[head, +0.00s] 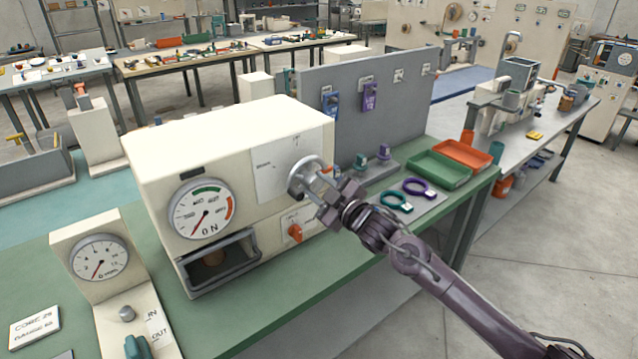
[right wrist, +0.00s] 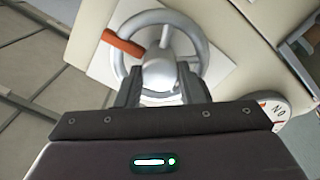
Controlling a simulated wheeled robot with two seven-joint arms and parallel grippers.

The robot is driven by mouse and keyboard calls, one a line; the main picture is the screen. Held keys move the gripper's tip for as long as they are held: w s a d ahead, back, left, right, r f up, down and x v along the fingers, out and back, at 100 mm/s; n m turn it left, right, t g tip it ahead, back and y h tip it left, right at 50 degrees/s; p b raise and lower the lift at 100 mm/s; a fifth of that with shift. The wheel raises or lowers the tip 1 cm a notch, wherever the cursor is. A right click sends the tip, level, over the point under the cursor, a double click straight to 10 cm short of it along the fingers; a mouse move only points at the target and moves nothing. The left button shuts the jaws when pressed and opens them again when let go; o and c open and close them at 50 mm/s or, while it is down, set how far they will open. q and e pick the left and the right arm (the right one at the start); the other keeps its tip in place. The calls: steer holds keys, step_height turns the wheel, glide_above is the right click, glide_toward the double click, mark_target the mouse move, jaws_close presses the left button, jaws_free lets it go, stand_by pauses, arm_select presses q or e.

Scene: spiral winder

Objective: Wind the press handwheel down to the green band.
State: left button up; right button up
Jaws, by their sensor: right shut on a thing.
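The press is a cream box (head: 215,140) on the green bench. Its dial (head: 203,208) has a green band along the top and an orange-red band at the right; the red needle points to the lower left, off the green band. The grey handwheel (head: 297,172) is on the press's right-hand front face. My right gripper (head: 324,192) is shut on the handwheel. In the right wrist view its fingers (right wrist: 160,90) sit either side of the wheel's hub (right wrist: 159,68), and an orange handle (right wrist: 123,43) sticks out at the rim's left. My left gripper is not in view.
An orange knob (head: 294,233) sits below the wheel. A second gauge stand (head: 100,258) is at the front left. Teal and purple rings (head: 396,201) lie on a grey board to the right, near green (head: 440,170) and orange (head: 464,153) trays. A grey panel (head: 415,95) stands behind.

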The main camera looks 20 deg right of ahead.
steer(key=m+p, duration=0.2)
steer(key=m, duration=0.2)
steer(key=shift+m, duration=0.3)
steer(key=m+p, duration=0.2)
steer(key=m, duration=0.2)
steer(key=shift+r+m, duration=0.1)
steer(key=shift+m, duration=0.2)
steer(key=m+p, duration=0.3)
steer(key=m, duration=0.1)
steer(key=shift+m, duration=0.3)
steer(key=m+p, duration=0.2)
steer(key=m, duration=0.2)
steer(key=shift+m, duration=0.3)
steer(key=shift+d+p, duration=0.1)
steer(key=shift+p, duration=0.2)
steer(key=o, duration=1)
